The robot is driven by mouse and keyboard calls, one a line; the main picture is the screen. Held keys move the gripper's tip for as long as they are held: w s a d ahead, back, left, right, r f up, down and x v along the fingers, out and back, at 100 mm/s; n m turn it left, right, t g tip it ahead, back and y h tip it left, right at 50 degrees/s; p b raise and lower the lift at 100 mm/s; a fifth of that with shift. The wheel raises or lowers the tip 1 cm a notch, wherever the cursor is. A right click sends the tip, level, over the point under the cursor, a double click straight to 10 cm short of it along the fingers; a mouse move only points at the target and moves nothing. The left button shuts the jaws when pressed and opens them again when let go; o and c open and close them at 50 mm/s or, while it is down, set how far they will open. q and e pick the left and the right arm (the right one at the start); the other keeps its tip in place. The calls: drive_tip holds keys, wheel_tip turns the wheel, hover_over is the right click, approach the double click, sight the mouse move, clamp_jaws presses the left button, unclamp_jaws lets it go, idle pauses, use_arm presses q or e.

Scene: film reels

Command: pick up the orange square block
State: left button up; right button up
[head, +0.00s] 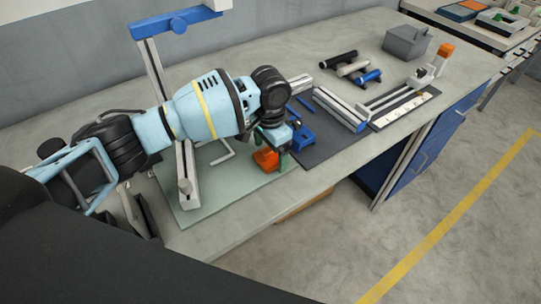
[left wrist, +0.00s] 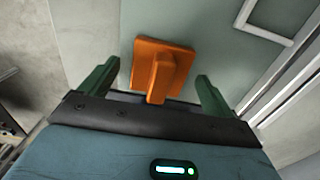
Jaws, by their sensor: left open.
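The orange square block (head: 266,159) lies on the pale green mat (head: 228,180) near the front edge of the table, partly hidden by my left gripper in the head view. In the left wrist view the orange block (left wrist: 162,67) shows a square base with a raised handle-like part. My left gripper (head: 280,152) points down at it and is open. Its two green fingers (left wrist: 158,90) stand on either side of the block, apart from it. My right gripper is in neither view.
A blue-topped stand (head: 176,23) rises from the mat beside my left arm. A dark mat with blue parts and a rail (head: 340,108) lies to the right. A grey box (head: 406,42) and an orange-topped device (head: 444,52) stand farther back.

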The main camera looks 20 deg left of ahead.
use_arm(q)
drive_tip(key=shift+f, duration=0.35)
drive_tip(key=c, duration=1.2)
drive_tip(key=shift+c, duration=0.2)
drive_tip(key=shift+r, duration=0.2)
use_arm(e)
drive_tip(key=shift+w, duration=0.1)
